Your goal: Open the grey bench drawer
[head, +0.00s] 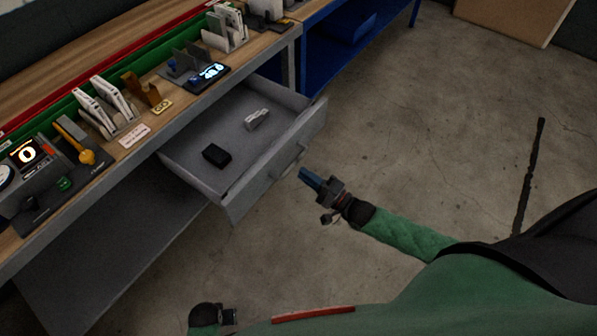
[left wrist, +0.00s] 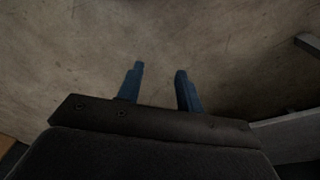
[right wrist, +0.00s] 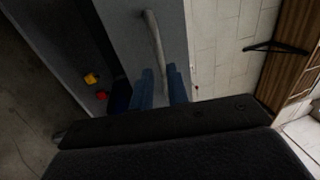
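The grey bench drawer (head: 235,198) is pulled well out from under the wooden bench top, its inside in view. Its bar handle (head: 288,161) is on the front panel. My right gripper (head: 306,174) is just in front of the drawer front, close to the handle. In the right wrist view the handle (right wrist: 154,38) runs down toward the gap between the blue fingers (right wrist: 160,88), which stand apart; contact cannot be told. My left gripper (head: 232,316) is low at the bottom of the head view, away from the drawer. Its fingers (left wrist: 158,85) are open and empty over the floor.
In the drawer lie a black box (head: 216,155) and a small white item (head: 257,119). The bench top (head: 150,118) carries holders, a dark device with a lit screen (head: 208,76) and several parts. A blue bench (head: 345,50) stands behind.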

